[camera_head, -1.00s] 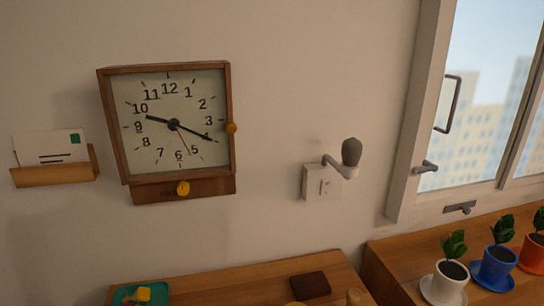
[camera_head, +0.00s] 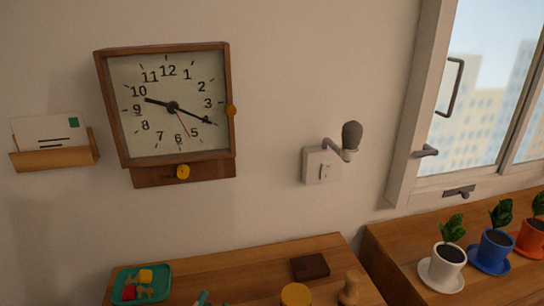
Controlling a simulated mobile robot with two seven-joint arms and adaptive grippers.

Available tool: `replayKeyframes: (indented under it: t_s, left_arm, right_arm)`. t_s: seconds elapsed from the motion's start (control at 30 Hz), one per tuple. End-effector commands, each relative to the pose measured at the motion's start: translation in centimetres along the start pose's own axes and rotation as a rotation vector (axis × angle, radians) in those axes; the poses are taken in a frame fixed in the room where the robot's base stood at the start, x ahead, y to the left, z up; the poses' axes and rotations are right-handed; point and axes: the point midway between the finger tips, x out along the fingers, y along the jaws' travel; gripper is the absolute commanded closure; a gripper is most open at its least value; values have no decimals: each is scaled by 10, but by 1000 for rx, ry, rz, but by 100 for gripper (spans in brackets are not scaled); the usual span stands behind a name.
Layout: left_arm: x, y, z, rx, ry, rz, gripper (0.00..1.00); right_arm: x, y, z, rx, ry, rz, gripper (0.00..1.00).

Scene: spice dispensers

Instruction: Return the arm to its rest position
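Neither of my grippers nor my arms shows clearly in the head view. I see the wall and the back part of a wooden table (camera_head: 230,262) at the bottom. A wall lamp with a dark bulb (camera_head: 351,135) sits on a white switch plate (camera_head: 321,165).
A teal tray (camera_head: 160,291) holds small coloured pieces. A dark brown block (camera_head: 310,267), a yellow round lid (camera_head: 296,295) and a wooden peg-like object (camera_head: 350,288) stand on the table. A letter holder (camera_head: 55,158) is on the wall. Potted plants (camera_head: 449,254) stand by the window (camera_head: 490,90) at right.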

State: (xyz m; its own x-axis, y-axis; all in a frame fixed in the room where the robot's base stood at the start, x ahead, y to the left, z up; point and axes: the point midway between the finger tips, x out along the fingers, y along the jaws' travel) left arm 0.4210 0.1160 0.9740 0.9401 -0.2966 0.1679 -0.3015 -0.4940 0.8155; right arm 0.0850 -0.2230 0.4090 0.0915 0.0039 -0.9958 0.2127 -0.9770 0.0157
Motion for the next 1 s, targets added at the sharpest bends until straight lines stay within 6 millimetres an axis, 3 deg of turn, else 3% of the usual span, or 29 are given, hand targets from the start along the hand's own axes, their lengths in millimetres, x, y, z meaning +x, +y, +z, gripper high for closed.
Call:
replayKeyframes:
  t_s: [0.17,0.3,0.37,0.6,0.83,0.9,1.0]
  left_arm:
    - [-17,-5,62,259,-351,-24,62]
    - [-49,-38,96,447,-622,-137,62]
    - [-67,-57,103,518,-729,-208,62]
    - [-135,-115,97,685,-1030,-507,62]
    - [-192,-144,72,744,-1200,-774,62]
    - [-206,-152,67,749,-1237,-842,62]
    - [-204,-174,83,743,-1248,-836,62]
  right_arm:
    - [0,0,0,0,0,0,26]
    - [0,0,0,0,0,0,26]
    - [0,0,0,0,0,0,26]
    - [0,0,0,0,0,0,26]
    - [0,0,0,0,1,-1,26]
    - [0,0,0,0,1,-1,26]
    - [0,0,0,0,1,-1,26]
